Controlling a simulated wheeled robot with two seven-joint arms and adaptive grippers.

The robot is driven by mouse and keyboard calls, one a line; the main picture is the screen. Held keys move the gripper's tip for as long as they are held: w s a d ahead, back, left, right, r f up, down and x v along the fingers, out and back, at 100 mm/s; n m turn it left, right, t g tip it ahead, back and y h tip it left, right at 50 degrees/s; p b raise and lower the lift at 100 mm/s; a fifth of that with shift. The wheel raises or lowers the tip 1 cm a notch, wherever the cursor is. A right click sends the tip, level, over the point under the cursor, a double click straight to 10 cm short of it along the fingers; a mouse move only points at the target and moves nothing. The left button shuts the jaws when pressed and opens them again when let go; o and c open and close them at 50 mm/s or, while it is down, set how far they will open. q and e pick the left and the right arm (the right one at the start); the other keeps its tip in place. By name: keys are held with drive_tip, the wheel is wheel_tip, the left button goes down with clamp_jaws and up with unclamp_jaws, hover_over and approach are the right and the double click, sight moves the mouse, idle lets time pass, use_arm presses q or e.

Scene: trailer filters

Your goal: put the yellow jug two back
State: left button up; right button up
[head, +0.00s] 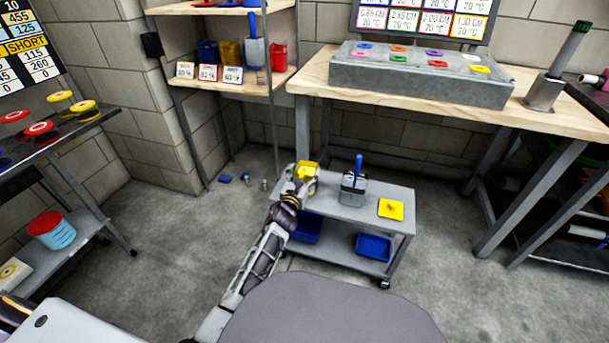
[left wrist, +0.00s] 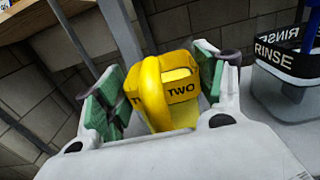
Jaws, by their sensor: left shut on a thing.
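The yellow jug two (head: 308,168), with a dark "TWO" on its band, is at the back left corner of the grey cart (head: 345,214). In the left wrist view the jug (left wrist: 181,88) sits between the green finger pads, its handle toward the camera. My left gripper (head: 303,177) is shut on the jug. I cannot tell whether the jug's base touches the cart top. My right gripper is not in view.
A "RINSE" container (head: 352,194) with a blue handle stands right of the jug on the cart. A yellow square pad (head: 391,209) lies at the cart's right. A wooden shelf (head: 250,84) at the back holds blue, yellow and red containers behind label cards.

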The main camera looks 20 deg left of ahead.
use_arm(q)
drive_tip(key=o, duration=1.5)
drive_tip(key=shift+r, duration=0.15)
drive_tip(key=shift+s+p, duration=0.8)
drive_tip(key=shift+s, duration=1.4)
drive_tip(key=shift+s+a+p, duration=0.2)
drive_tip(key=shift+s+p, duration=0.45)
drive_tip(key=shift+s, duration=3.15)
drive_tip(key=shift+s, duration=0.1)
